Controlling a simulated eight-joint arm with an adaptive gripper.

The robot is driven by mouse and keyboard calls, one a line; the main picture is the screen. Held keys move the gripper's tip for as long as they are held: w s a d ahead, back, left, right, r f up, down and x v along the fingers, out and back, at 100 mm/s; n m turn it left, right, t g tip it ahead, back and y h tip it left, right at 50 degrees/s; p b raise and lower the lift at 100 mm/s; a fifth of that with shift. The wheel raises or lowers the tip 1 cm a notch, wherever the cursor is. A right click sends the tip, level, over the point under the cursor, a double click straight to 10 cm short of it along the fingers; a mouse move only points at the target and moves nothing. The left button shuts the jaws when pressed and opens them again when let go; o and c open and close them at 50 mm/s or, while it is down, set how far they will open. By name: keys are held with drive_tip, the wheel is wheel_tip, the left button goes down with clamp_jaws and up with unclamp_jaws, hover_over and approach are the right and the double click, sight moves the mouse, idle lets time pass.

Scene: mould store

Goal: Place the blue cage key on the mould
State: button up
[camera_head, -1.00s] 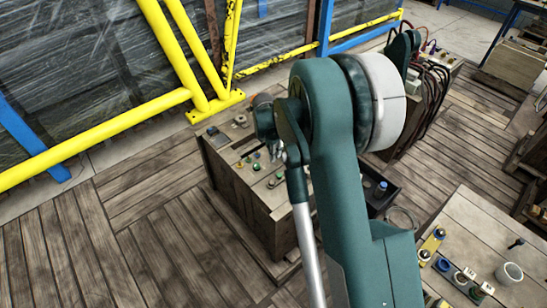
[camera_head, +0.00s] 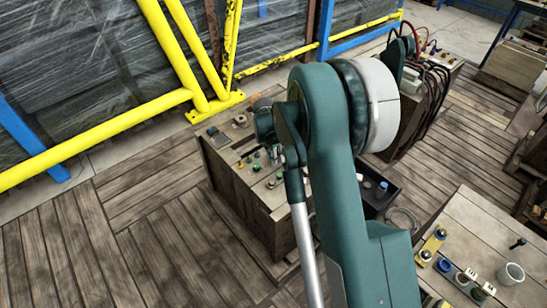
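My gripper (camera_head: 273,153) is small in view, beside my green arm and over the wooden crate (camera_head: 235,190) with green and yellow knobs on its top. My arm partly covers it, and I cannot tell whether its fingers are open or hold anything. A blue-topped piece (camera_head: 382,187) stands in a black tray (camera_head: 378,203) at the crate's right side. Another blue round piece (camera_head: 444,265) lies on the pale wooden table at lower right. I cannot tell which of these, if either, is the blue cage key. I cannot make out the mould for certain.
A crate with dark cables (camera_head: 425,90) stands behind my arm. Yellow rails (camera_head: 95,135) run along the left. The plank floor at lower left is clear.

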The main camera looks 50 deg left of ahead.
wheel_tip(320, 180, up, 12)
drive_tip(key=s+p, duration=0.1)
drive_tip(key=p, duration=0.1)
drive_tip(key=shift+s, duration=0.4)
drive_tip(key=shift+r, duration=0.1)
idle(0.7)
drive_tip(key=shift+w, duration=0.1)
idle(0.4)
